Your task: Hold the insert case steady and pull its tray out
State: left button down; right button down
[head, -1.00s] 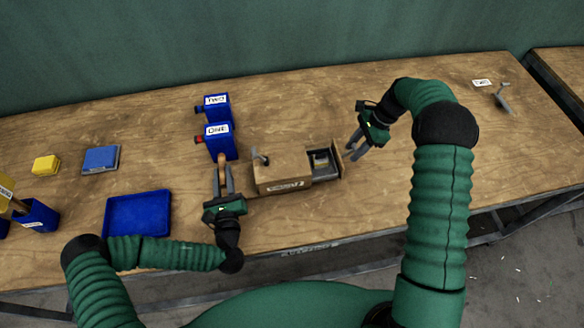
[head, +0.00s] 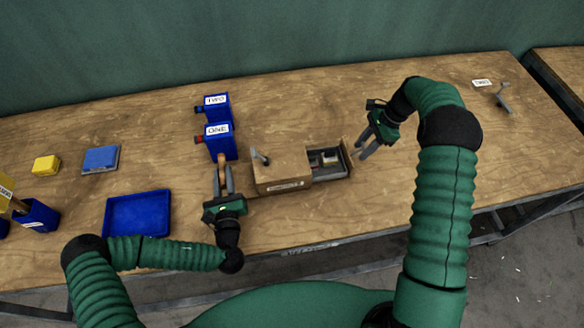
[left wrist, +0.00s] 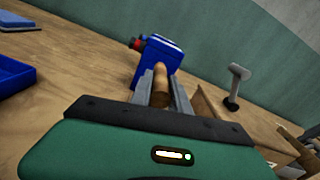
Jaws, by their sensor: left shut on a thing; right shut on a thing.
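The insert case (head: 281,176), a brown box with a label on its front, lies on the table; it shows partly in the left wrist view (left wrist: 212,118). Its dark-lined tray (head: 343,170) sticks out of the right side with small light and dark pieces inside. My left gripper (head: 222,172) is shut on a rounded wooden handle (left wrist: 161,86) at the case's left end. My right gripper (head: 363,153) is shut at the tray's outer right end, on its pull; the pull itself is too small to make out.
Blue boxes labelled ONE (head: 219,142) and TWO (head: 215,106) stand behind the left gripper. A blue tray (head: 137,214) lies to the left. A grey-handled tool (head: 261,157) stands up at the case.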

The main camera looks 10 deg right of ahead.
pick_arm(q)
jog(key=shift+f, duration=0.1)
pick_arm(e)
jog(key=shift+d, duration=0.5)
jog(key=c, duration=0.9)
grip_release()
jog(key=shift+r, duration=0.1)
pick_arm(q)
jog(key=shift+d, duration=0.1)
jog(key=c, duration=1.2)
grip_release()
pick_arm(e)
jog(key=v, duration=1.1)
jog(key=shift+w+d+r, duration=0.1)
jog(key=shift+d+r, duration=0.15)
jog(key=shift+r, duration=0.05)
pick_arm(q)
jog(key=shift+o, duration=0.2)
